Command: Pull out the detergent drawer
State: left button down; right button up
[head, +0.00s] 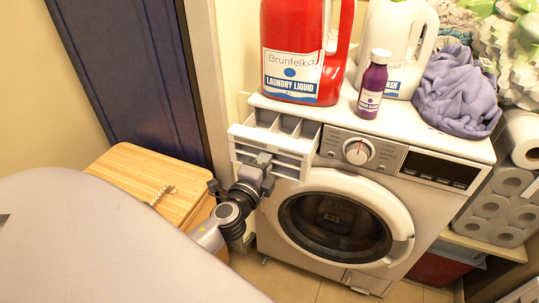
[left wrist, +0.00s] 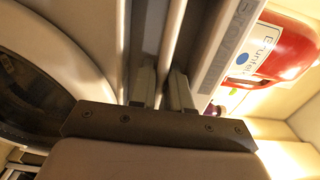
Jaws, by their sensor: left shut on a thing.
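The white detergent drawer (head: 283,151) sticks out from the upper left of the washing machine (head: 384,183), with its open-topped compartments showing. My left gripper (head: 262,160) is at the drawer's front and is shut on it. In the left wrist view, the two fingers of my left gripper (left wrist: 163,90) are on either side of a pale bar of the drawer front (left wrist: 172,45). The exact grip point is partly hidden by the gripper in the head view. My right gripper is not in view.
A red laundry liquid jug (head: 296,50), a purple bottle (head: 373,84), a white jug (head: 398,45) and purple cloth (head: 457,95) stand on the washer top. A wooden cabinet (head: 150,175) is left of the drawer. The round washer door (head: 400,220) is below it.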

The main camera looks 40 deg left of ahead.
pick_arm(q)
jog(key=shift+v, duration=1.15)
jog(key=shift+b+v, duration=0.55)
jog(key=shift+v, duration=1.35)
jog(key=c, duration=1.4)
grip_release()
jog(key=shift+s, duration=0.1)
jog(key=shift+c, duration=0.2)
